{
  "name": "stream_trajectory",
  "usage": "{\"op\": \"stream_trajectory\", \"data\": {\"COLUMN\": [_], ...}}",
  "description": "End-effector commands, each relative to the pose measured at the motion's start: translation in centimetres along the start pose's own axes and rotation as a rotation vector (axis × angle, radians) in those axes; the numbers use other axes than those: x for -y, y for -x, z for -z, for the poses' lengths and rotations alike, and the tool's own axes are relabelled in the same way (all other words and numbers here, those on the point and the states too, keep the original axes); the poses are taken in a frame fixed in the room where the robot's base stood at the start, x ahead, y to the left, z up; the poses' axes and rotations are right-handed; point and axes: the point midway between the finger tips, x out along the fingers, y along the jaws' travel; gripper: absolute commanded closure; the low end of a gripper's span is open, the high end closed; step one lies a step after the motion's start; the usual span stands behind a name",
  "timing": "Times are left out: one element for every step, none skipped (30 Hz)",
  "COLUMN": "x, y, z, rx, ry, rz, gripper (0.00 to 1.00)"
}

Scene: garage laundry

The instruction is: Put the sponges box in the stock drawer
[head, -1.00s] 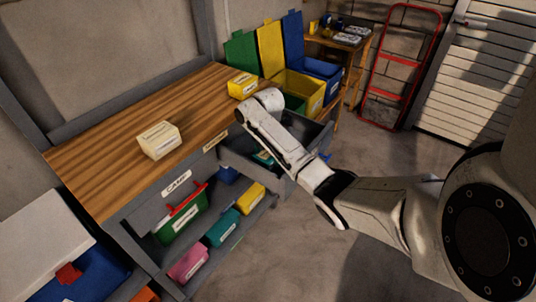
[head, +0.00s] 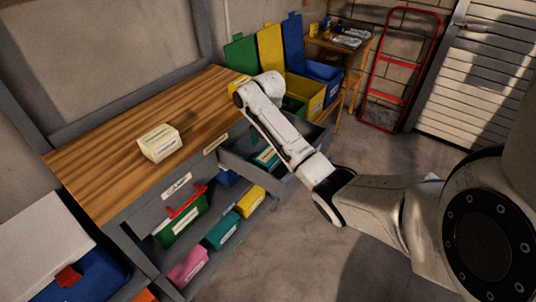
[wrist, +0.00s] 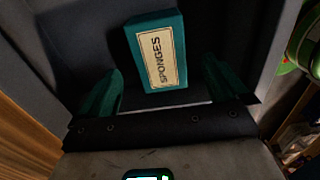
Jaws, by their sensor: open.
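The teal sponges box (wrist: 158,50) with a cream label reading SPONGES lies inside a grey drawer in the wrist view. A teal box also shows inside the open grey drawer (head: 236,161) under the bench's right end in the head view; its label is too small to read there. My gripper (wrist: 162,66) is open, with one teal finger to each side of the box in the picture. I see no finger contact with the box.
A cream box (head: 160,143) stands on the wooden bench (head: 115,160). A yellow box (head: 238,84) behind my arm is mostly hidden. The closed drawer (head: 150,213) is labelled CAMP. Several boxes sit on the lower shelf. Lidded bins (head: 305,95) stand beyond the bench.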

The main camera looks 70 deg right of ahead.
Motion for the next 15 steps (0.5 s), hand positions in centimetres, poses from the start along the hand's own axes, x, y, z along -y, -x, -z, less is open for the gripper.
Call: {"op": "stream_trajectory", "data": {"x": [-0.1, -0.1, -0.1, -0.1, -0.1, 0.0, 0.0, 0.0, 0.0, 0.0, 0.0, 0.0, 0.0, 0.0, 0.0], "y": [1.2, 1.9, 3.0, 3.6, 4.2, 4.9, 5.2, 5.4, 5.7, 5.8, 5.9, 6.1, 6.2, 6.2, 6.2], "z": [0.0, 0.0, -0.1, -0.1, -0.1, 0.0, 0.0, 0.0, 0.0, 0.0, 0.0, 0.0, 0.0, 0.0, 0.0], "rx": [0.002, 0.002, 0.002, 0.002, 0.002, 0.001, 0.000, 0.000, 0.000, -0.001, -0.001, -0.001, -0.001, -0.001, -0.001], "ry": [0.001, 0.001, 0.000, 0.000, 0.000, -0.001, -0.001, -0.001, -0.001, -0.001, 0.000, 0.000, 0.000, 0.000, 0.000], "rz": [-0.004, -0.004, -0.003, -0.003, -0.003, 0.000, 0.001, 0.001, 0.001, 0.001, 0.001, 0.001, 0.001, 0.001, 0.001], "gripper": [0.00, 0.00, 0.00, 0.00, 0.00, 0.00, 0.00, 0.00, 0.00, 0.00, 0.00, 0.00, 0.00, 0.00, 0.00]}}
